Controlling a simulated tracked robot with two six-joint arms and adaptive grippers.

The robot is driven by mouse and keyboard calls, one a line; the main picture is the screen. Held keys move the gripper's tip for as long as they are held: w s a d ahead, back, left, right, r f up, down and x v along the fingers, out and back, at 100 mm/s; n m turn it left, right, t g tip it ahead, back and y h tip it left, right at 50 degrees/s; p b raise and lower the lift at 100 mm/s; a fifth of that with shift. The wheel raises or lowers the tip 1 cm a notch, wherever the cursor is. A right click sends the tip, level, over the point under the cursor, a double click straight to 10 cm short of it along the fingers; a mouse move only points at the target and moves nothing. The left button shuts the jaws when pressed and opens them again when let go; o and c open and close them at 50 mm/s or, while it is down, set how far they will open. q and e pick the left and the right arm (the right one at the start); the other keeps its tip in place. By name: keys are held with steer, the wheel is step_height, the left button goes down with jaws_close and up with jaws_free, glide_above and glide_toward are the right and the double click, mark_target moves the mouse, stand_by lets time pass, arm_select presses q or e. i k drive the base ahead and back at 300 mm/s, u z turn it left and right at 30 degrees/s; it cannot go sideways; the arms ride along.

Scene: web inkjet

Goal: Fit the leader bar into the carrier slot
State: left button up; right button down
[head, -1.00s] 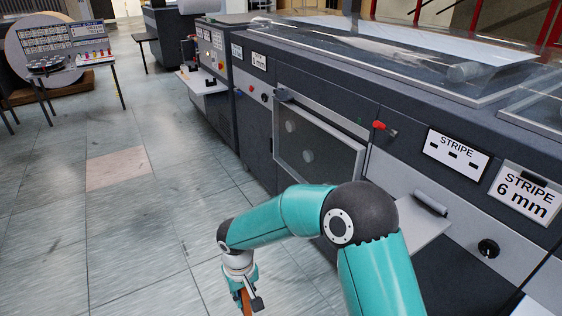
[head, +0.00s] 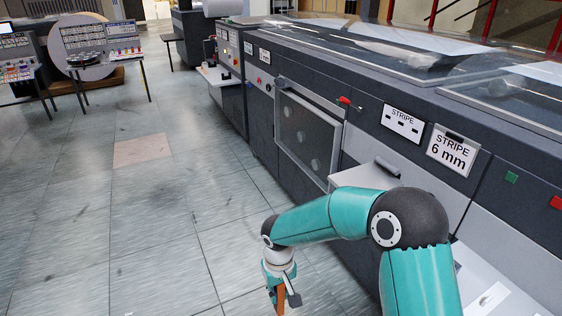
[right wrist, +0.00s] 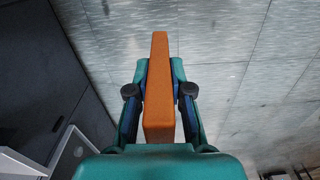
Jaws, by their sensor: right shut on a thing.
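My right gripper (head: 283,294) hangs low over the tiled floor at the bottom of the head view. It is shut on an orange bar (head: 280,305), which seems to be the leader bar. In the right wrist view the bar (right wrist: 160,122) lies between the two fingers (right wrist: 160,72) and extends beyond their tips. The gripper and bar are apart from the machine. I cannot make out the carrier slot in either view. My left gripper is not in view.
A long dark machine (head: 262,125) runs along the right, with signs reading STRIPE and STRIPE 6 mm (head: 453,151). A pale shelf (head: 352,186) juts from its side. Tables with panels (head: 100,50) stand far left. The floor (head: 140,215) left of my arm is clear.

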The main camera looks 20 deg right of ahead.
mark_target(280, 86)
steer(key=z, duration=0.35)
steer(key=k, duration=0.2)
steer(key=z, duration=0.45)
steer(key=i, duration=1)
